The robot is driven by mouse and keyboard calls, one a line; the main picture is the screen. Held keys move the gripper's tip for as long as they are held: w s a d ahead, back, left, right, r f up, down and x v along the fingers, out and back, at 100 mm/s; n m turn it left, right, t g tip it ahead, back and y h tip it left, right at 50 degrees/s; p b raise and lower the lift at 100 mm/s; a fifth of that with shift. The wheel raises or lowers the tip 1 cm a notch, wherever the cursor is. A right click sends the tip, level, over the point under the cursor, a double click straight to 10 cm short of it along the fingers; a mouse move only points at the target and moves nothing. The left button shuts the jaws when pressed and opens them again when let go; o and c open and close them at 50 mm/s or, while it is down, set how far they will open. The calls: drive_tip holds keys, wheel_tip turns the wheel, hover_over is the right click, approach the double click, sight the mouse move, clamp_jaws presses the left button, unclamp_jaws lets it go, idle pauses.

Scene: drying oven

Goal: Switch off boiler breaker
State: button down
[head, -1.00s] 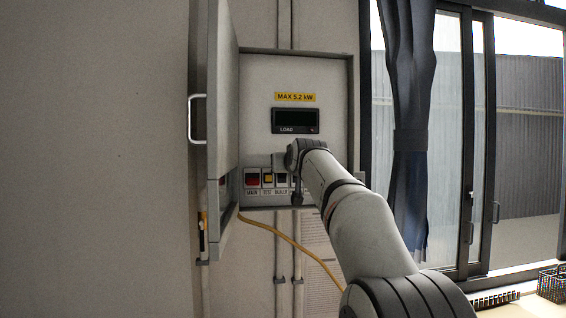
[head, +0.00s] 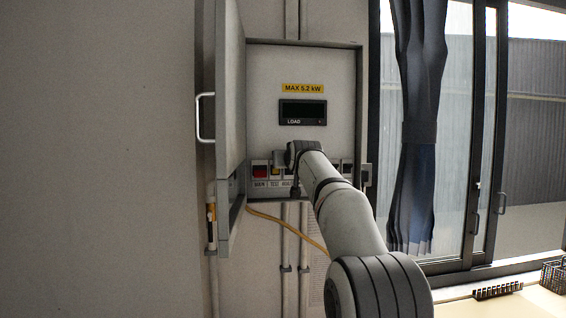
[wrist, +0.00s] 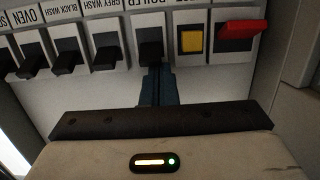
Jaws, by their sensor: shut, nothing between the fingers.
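The boiler breaker (wrist: 149,48) is a black toggle on a white plate marked BOILER, in the upper middle of the wrist view. It points the same way in the picture as the black toggles beside it. My gripper (wrist: 157,88) is shut and empty, its fingertips right at the toggle's lower end in that view; I cannot tell whether they touch.
A yellow TEST button (wrist: 191,40) and a red MAIN switch (wrist: 242,31) are beside the breaker. The OVEN toggle (wrist: 30,66) is farther left. The open cabinet door (head: 230,120) stands left of my arm. A yellow cable (head: 285,227) hangs below.

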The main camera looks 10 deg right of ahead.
drive_tip(key=shift+s+d+f+t+b, duration=0.15)
drive_tip(key=shift+d+f+t+b, duration=0.2)
drive_tip(key=shift+b, duration=0.6)
drive_tip(key=shift+d+r, duration=0.1)
